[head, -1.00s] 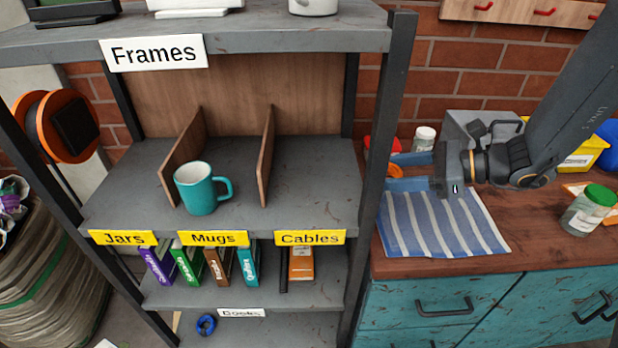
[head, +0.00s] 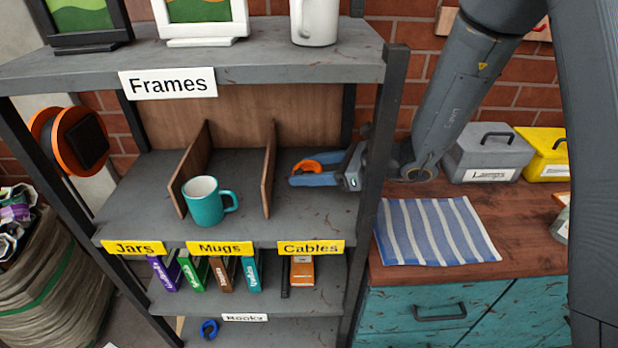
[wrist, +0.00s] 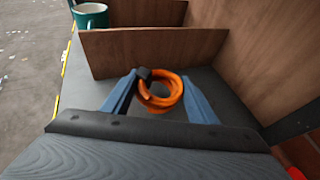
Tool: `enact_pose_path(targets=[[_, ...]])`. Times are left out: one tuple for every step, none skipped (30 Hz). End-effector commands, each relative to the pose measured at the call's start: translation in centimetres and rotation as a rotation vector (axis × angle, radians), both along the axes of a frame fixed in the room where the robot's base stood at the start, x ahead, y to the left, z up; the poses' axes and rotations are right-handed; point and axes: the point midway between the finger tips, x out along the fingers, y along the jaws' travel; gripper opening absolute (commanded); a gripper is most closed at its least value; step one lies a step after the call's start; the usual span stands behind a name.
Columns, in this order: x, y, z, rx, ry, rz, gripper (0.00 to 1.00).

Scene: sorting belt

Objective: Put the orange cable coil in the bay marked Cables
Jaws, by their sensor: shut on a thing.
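The orange cable coil (head: 306,167) is held between the blue fingers of my gripper (head: 312,177), inside the right bay of the shelf. The coil also shows in the wrist view (wrist: 160,92), between the two fingertips, with a dark tie on it. The yellow Cables label (head: 311,247) is on the shelf's front edge below this bay. A wooden divider (head: 269,168) bounds the bay on the left. The coil looks close above the shelf board, but I cannot tell whether it touches.
A teal mug (head: 203,201) stands in the Mugs bay left of the divider. A dark shelf post (head: 380,160) stands at the right, next to my arm. Books (head: 222,272) stand on the shelf below. The front of the Cables bay is clear.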

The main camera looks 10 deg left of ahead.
Motion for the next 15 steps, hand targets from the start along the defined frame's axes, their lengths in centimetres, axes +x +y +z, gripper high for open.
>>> enact_pose_path(targets=[[-0.1,0.0,-0.6,0.0,0.004,-0.001,0.28],[-0.1,0.0,-0.9,-0.001,0.005,-0.001,0.28],[-0.1,-0.1,-1.5,-0.001,0.006,-0.001,0.28],[-0.1,-0.1,-1.8,0.0,0.004,-0.002,0.28],[0.0,-0.1,-2.1,0.0,0.004,-0.002,0.28],[0.0,0.0,-2.4,0.0,0.004,-0.002,0.28],[0.0,-0.1,-2.6,-0.001,0.003,-0.001,0.28],[0.0,-0.1,-2.8,-0.001,0.002,-0.001,0.28],[0.0,-0.1,-3.0,-0.001,0.001,0.0,0.28],[0.0,-0.1,-3.1,-0.001,0.001,0.0,0.28],[0.0,-0.1,-3.1,0.0,0.001,0.0,0.28],[0.0,-0.1,-3.1,0.0,0.001,0.0,0.28],[0.0,-0.1,-3.1,0.0,0.0,0.0,0.28],[0.0,-0.1,-3.1,0.0,0.0,0.0,0.28],[0.0,-0.1,-3.1,0.0,0.0,0.0,0.28]])
